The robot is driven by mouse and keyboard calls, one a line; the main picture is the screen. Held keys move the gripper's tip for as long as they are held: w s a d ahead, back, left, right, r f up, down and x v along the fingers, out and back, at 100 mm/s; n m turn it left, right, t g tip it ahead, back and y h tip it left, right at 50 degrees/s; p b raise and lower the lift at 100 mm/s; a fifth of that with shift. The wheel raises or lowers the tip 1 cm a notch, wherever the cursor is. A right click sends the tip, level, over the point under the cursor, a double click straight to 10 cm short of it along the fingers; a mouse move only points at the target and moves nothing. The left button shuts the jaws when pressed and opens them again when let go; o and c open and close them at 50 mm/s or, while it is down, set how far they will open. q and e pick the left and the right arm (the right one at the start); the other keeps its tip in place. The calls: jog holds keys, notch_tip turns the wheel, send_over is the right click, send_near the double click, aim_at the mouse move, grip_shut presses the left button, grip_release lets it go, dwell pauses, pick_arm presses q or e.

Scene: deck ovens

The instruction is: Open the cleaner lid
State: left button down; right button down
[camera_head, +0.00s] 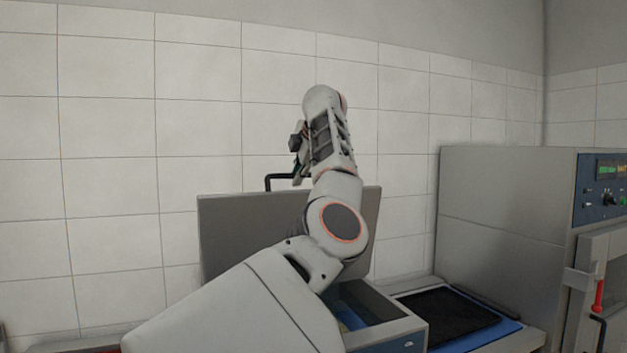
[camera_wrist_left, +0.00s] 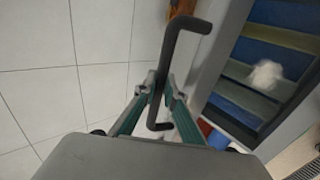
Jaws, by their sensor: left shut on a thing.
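The cleaner's grey lid (camera_head: 235,235) stands raised, nearly upright, in front of the tiled wall. Its black bent handle (camera_head: 279,177) is at the top edge and also shows in the left wrist view (camera_wrist_left: 184,24). My left gripper (camera_wrist_left: 161,92) is shut on this handle, its fingers on both sides of the bar. In the head view the left gripper (camera_head: 298,165) is small and partly hidden by my wrist. The cleaner's box (camera_head: 400,335) is open below the lid; my arm hides much of it. The right gripper is not in view.
Blue and yellowish strips and a white lump (camera_wrist_left: 265,76) show inside the open box in the wrist view. A black tray (camera_head: 450,315) on a blue surface lies right of the box. A grey oven (camera_head: 505,220) with a control panel stands farther right.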

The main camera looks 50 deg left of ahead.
pick_arm(q)
jog(key=shift+w+a+h, duration=0.3)
jog(key=shift+a, duration=0.2)
jog(key=c, duration=2.1)
grip_release()
jog(key=v, duration=1.2)
